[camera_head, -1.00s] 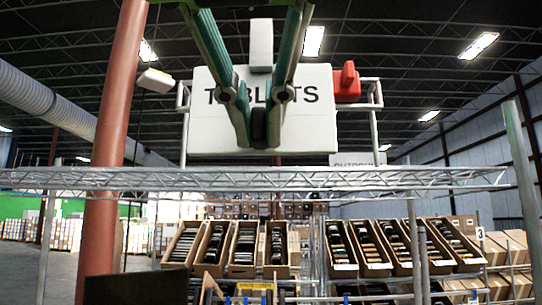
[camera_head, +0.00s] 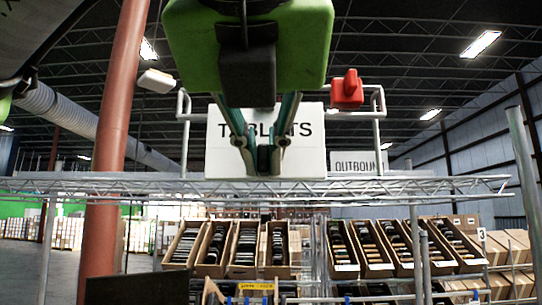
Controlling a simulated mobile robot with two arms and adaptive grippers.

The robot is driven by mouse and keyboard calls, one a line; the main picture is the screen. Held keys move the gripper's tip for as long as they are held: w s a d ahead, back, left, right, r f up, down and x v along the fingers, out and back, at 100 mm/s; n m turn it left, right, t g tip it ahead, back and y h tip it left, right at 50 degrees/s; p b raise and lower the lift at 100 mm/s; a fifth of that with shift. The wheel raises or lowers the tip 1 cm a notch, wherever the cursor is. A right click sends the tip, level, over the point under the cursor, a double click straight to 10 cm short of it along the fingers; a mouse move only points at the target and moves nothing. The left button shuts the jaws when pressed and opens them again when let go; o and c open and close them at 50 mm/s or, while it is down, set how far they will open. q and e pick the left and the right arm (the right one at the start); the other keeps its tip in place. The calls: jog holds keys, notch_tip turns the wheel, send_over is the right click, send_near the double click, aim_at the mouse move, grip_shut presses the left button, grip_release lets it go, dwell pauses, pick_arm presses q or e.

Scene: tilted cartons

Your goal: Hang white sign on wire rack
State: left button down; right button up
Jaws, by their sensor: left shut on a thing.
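The white sign (camera_head: 222,150) reads TABLETS and is upright near the middle of the head view. My left gripper (camera_head: 262,160) reaches down in front of it and is shut on it, hiding part of the lettering. The wire rack (camera_head: 420,183) spans the view just below the sign. The sign's lower edge is close above the rack's top rail; I cannot tell whether they touch. White tube posts of a frame (camera_head: 184,130) rise on both sides of the sign, apart from it in the picture. My right gripper is not in view.
A red block (camera_head: 346,90) shows beside the right post, and a white block (camera_head: 156,80) beyond the left one. A grey OUTBOUND sign (camera_head: 357,163) is behind. Tilted cartons (camera_head: 245,248) stand below the rack. A red-brown column (camera_head: 112,150) rises at left.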

pick_arm(q)
jog(key=shift+w+p, duration=1.1)
jog(key=shift+w, duration=1.3)
jog(key=shift+p+x, duration=0.3)
jog(key=shift+x, duration=2.05)
jog(key=c, duration=2)
grip_release()
jog(key=shift+c, duration=0.2)
jog(key=v, duration=1.2)
jog(key=shift+s, duration=0.15)
